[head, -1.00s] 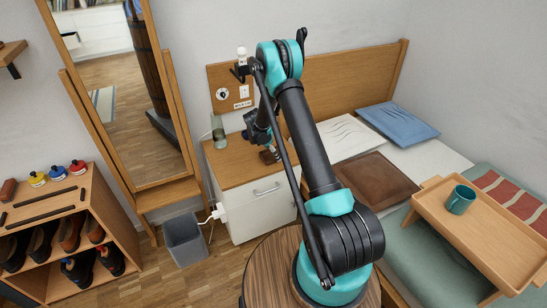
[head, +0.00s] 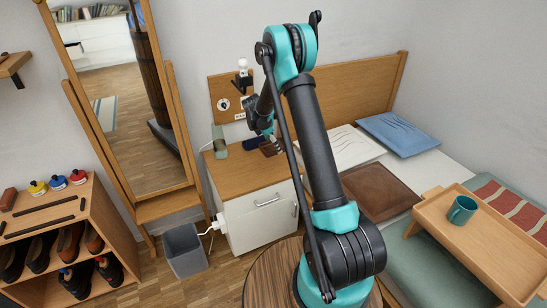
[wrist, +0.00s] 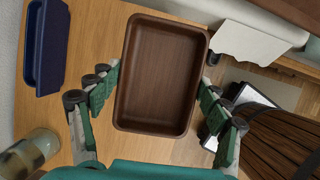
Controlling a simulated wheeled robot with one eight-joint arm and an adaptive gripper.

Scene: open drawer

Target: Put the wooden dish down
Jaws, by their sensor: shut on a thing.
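The wooden dish is a dark brown, rectangular, empty tray. In the wrist view the dish (wrist: 160,75) lies between the green fingers of my gripper (wrist: 155,92), with one finger against each long side. In the head view the dish (head: 268,150) shows small at the back right of the wooden nightstand top (head: 232,173), below my gripper (head: 276,143) and partly hidden by my arm. I cannot tell whether its underside touches the top or hangs just above it.
The nightstand's front left is clear. The bed with pillows (head: 398,133) is on the right.

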